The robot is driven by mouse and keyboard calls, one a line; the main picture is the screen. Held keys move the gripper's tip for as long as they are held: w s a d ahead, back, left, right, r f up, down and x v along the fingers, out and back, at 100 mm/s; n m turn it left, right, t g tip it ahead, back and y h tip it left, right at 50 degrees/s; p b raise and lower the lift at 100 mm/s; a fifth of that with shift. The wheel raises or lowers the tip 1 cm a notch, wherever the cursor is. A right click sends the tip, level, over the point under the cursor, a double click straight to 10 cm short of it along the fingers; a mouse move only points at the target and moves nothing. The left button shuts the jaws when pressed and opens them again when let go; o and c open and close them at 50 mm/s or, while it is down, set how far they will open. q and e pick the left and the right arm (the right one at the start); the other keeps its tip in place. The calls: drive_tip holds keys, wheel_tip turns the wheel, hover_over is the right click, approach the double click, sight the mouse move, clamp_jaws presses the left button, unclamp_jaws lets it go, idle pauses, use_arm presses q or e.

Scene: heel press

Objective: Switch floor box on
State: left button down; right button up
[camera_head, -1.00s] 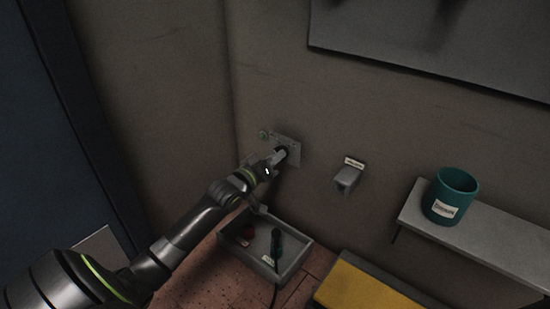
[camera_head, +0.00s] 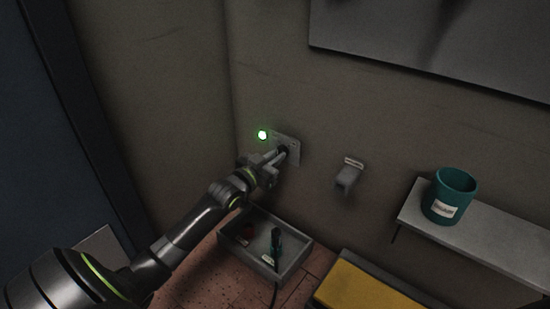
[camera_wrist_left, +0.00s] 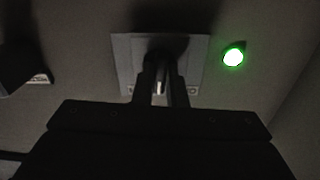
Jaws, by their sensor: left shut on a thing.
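A grey square plate (camera_head: 292,146) is fixed to the wall, with a small dark knob or key at its middle. My left gripper (camera_head: 281,154) is at the plate, its fingers closed around this dark part. In the left wrist view the two fingers (camera_wrist_left: 161,90) reach to the middle of the plate (camera_wrist_left: 126,58) and hide most of what they hold. A round lamp (camera_head: 262,135) at the plate's upper left glows green. It also glows in the left wrist view (camera_wrist_left: 233,57). I see no floor box that I can name for sure.
A labelled grey holder (camera_head: 347,177) is on the wall. A teal cup (camera_head: 455,187) stands on a shelf (camera_head: 500,245); a yellow-topped thing (camera_head: 360,290) is below.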

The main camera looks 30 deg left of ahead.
use_arm(q)
drive_tip(key=shift+m+b, duration=0.5)
drive_tip(key=shift+m, duration=2.4)
drive_tip(key=c, duration=1.5)
unclamp_jaws()
drive_tip(key=shift+o, duration=0.2)
drive_tip(key=shift+s, duration=0.1)
